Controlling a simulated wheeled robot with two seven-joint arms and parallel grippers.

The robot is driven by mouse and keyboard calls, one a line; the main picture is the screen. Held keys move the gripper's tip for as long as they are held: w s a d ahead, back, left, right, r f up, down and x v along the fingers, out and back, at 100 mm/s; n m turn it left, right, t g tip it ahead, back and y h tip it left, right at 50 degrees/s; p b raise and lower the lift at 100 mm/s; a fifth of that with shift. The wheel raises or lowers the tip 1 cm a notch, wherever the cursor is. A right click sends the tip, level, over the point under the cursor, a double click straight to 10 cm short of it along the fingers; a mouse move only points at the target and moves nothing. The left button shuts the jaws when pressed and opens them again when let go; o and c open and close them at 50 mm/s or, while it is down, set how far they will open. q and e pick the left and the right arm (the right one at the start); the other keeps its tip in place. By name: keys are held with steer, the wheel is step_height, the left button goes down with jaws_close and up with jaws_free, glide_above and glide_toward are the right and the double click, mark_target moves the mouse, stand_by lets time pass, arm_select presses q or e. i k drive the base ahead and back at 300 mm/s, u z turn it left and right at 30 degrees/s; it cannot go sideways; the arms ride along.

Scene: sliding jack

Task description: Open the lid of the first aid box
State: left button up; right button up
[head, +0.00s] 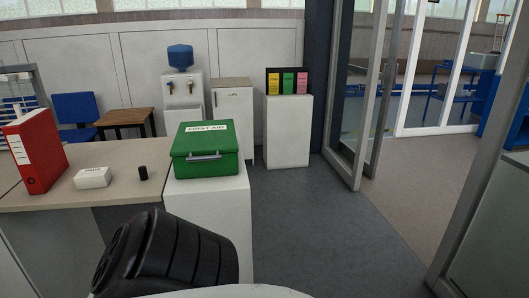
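The green first aid box (206,150) stands on top of a white cabinet (211,214) near the middle of the head view. Its lid carries a white FIRST AID label and looks shut. A grey handle or latch shows on the front of the box. A black ribbed part, which looks like one of my own, fills the bottom left in front of the cabinet. Neither of my grippers shows in this view.
A desk (135,156) left of the box holds a red binder (35,150), a small white box (92,178) and a black cylinder (143,173). A water cooler (182,90) stands behind. Open floor (330,225) lies right of the cabinet, beside glass doors.

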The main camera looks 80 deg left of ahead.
mark_target(201, 137)
steer(key=u, duration=5.05)
steer(key=i, duration=0.8)
steer(key=z, duration=0.6)
